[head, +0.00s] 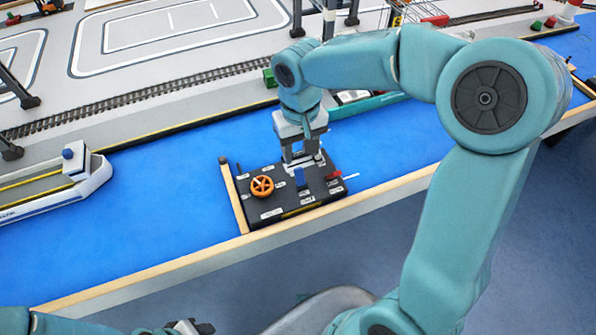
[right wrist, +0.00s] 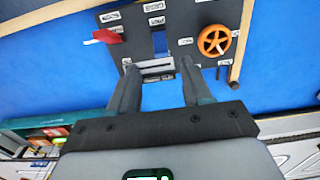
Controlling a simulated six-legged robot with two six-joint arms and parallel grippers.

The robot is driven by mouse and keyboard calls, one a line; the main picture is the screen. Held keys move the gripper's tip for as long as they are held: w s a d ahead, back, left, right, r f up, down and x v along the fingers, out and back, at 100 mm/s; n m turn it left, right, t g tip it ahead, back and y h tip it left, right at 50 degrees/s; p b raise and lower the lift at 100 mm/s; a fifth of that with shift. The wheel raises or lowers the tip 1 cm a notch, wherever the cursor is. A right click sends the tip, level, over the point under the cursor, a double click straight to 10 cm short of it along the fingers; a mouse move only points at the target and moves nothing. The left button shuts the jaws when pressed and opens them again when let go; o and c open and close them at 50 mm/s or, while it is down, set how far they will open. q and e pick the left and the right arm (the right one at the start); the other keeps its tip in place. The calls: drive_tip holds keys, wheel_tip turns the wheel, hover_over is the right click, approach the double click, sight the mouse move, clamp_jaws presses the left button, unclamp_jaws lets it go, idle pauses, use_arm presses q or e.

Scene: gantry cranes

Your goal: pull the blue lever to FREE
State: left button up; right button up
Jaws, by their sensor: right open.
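The blue lever (head: 299,177) stands on a black control panel (head: 282,210) between an orange wheel (head: 262,186) and a red lever (head: 334,176). In the right wrist view the blue lever (right wrist: 159,42) shows just beyond my fingertips, in line with the gap between them. My right gripper (head: 304,160) points down over the panel's far side, behind the blue lever. Its fingers (right wrist: 158,68) are apart with nothing held between them. The panel's labels are too small to read. Only part of my left gripper (head: 190,327) shows at the bottom edge.
The panel lies on a blue surface (head: 180,185) near its wooden front rim (head: 160,268). A wooden strip (head: 234,197) borders the panel's left side. A toy boat (head: 60,190) is at the left; a teal hull (head: 368,103) lies behind my right gripper. Rails (head: 130,97) run behind.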

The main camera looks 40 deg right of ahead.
sight(299, 174)
wheel_tip(299, 174, down, 9)
drive_tip(key=shift+f+b, duration=0.15)
drive_tip(key=shift+b, duration=0.15)
drive_tip(key=shift+c, duration=0.3)
clamp_jaws()
